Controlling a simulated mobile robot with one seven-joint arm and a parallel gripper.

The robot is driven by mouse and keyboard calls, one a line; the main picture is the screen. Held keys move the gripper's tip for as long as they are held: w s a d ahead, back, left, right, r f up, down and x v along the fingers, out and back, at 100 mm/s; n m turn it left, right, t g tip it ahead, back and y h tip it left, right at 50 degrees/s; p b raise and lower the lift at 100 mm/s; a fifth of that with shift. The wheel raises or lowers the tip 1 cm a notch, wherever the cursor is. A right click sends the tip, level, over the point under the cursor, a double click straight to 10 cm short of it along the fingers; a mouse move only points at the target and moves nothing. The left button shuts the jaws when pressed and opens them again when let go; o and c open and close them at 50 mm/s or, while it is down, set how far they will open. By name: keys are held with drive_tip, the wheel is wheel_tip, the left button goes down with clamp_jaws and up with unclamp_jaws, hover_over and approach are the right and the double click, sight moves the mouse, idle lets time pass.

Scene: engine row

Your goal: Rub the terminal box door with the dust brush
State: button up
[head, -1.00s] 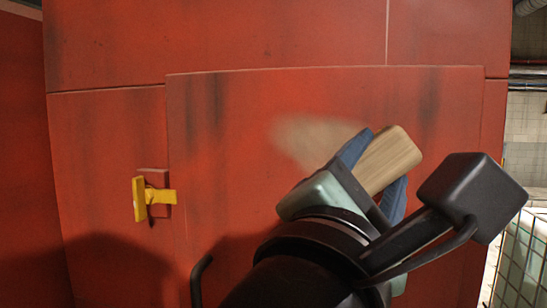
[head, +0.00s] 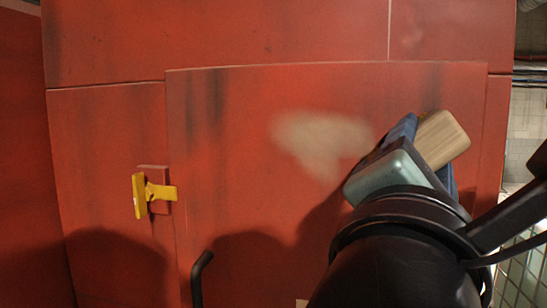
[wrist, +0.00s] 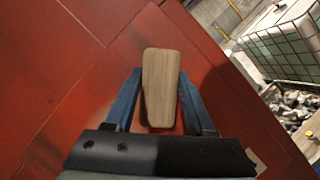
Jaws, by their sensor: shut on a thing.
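The terminal box door (head: 235,180) is a large red panel with dark streaks, filling the middle of the head view. A pale dusty patch (head: 320,138) shows on it, left of my gripper. My gripper (head: 425,135) is in front of the door's right part, its blue fingers shut on the dust brush (head: 443,139), of which the wooden block shows. In the wrist view the brush (wrist: 161,88) sits between the two fingers (wrist: 160,100), over the red surface. The bristles are hidden, so I cannot tell whether they touch the door.
A yellow latch (head: 152,193) sticks out left of the door. A black curved handle (head: 200,278) is at the lower left. A wire-caged container (wrist: 285,50) stands at the right, beyond the red cabinet's edge.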

drive_tip(key=shift+w+a, duration=0.6)
drive_tip(key=shift+a, duration=1.25)
drive_tip(key=shift+w+a, duration=0.65)
drive_tip(key=shift+a, duration=1.2)
drive_tip(key=shift+w+a, duration=0.6)
drive_tip(key=shift+a, duration=1.25)
drive_tip(key=shift+a, duration=0.1)
drive_tip(key=shift+s+d+r, duration=0.2)
drive_tip(key=shift+s+d, duration=0.4)
drive_tip(key=shift+d, duration=1.3)
drive_tip(key=shift+s+d+r, duration=0.25)
drive_tip(key=shift+s+d, duration=0.4)
drive_tip(key=shift+d, duration=1.25)
drive_tip(key=shift+s+d+r, duration=0.2)
drive_tip(key=shift+s+d, duration=0.4)
drive_tip(key=shift+d, duration=1.3)
drive_tip(key=shift+a, duration=0.1)
drive_tip(key=shift+s+a+b, duration=0.15)
drive_tip(key=shift+s+a, duration=0.15)
drive_tip(key=shift+s, duration=0.65)
drive_tip(key=shift+s+a+b, duration=0.15)
drive_tip(key=shift+s+a, duration=0.15)
drive_tip(key=shift+s, duration=0.6)
drive_tip(key=shift+s+a+b, duration=0.15)
drive_tip(key=shift+s+a, duration=0.15)
drive_tip(key=shift+s, duration=0.65)
